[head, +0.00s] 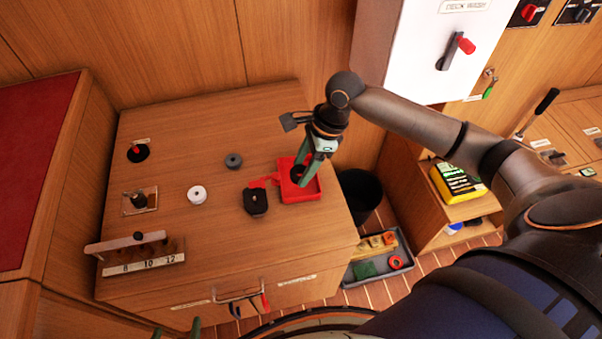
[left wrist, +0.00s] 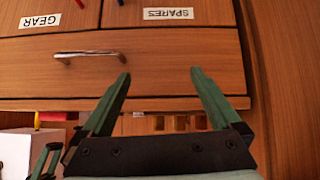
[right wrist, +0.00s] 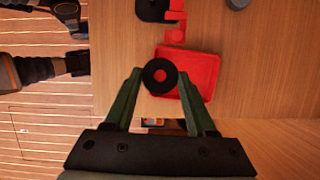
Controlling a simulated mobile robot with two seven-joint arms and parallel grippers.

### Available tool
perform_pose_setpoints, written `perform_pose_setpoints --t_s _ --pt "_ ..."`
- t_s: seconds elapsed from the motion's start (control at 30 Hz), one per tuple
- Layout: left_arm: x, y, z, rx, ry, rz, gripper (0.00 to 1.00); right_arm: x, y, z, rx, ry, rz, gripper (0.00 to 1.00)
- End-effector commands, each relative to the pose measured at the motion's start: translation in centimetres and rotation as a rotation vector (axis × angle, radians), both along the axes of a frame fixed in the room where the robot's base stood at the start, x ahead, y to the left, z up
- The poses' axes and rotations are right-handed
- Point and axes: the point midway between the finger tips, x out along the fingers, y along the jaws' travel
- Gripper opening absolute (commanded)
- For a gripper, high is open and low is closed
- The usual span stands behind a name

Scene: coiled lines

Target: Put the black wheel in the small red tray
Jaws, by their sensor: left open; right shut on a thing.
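The small red tray (head: 313,191) sits near the right edge of the wooden cabinet top; it also shows in the right wrist view (right wrist: 206,72). My right gripper (head: 302,178) is over the tray, pointing down. It is shut on the black wheel (right wrist: 160,66), which has a red centre and sits between the fingertips. In the right wrist view the wheel overlaps the tray's left part; whether it touches the tray floor I cannot tell. My left gripper (left wrist: 160,74) is open and empty in front of the cabinet's drawers; only its fingertips show at the head view's bottom edge.
Beside the tray are a black block (head: 256,203) and a red piece (head: 265,181). A white wheel (head: 196,194) and a grey wheel (head: 233,160) stand further left. A black bin (head: 359,192) and a grey crate (head: 350,283) are right of the cabinet.

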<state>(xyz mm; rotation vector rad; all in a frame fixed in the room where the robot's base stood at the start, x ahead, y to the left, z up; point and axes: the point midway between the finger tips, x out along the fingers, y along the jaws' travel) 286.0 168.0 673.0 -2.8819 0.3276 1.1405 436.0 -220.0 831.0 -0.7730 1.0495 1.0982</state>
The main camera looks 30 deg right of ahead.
Motion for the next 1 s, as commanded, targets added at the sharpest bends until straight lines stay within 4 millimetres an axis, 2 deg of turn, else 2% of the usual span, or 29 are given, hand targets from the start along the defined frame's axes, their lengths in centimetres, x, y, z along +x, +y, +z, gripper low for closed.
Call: perform_pose_setpoints --t_s 0.1,0.33,0.57,0.77,1.0 --pt "-0.1 -0.3 -0.9 -0.003 0.009 -0.006 0.97 1.8 -0.8 -2.6 0.001 0.002 -0.002 0.03" --pt "0.4 -1.4 -0.8 -0.017 0.001 -0.022 0.97 3.9 -1.7 -5.1 0.0 0.0 0.001 0.03" --pt "0.9 -1.5 -0.8 -0.018 -0.008 -0.025 0.97 4.7 -2.1 -6.2 -0.001 0.0 0.0 0.03" --pt "1.1 -1.5 -1.4 -0.018 -0.007 -0.03 0.97 4.6 -2.1 -9.0 -0.001 0.001 0.002 0.03" --pt "1.4 -1.7 -0.9 -0.02 -0.013 -0.032 0.97 4.6 -2.1 -9.0 -0.001 0.0 0.002 0.03"
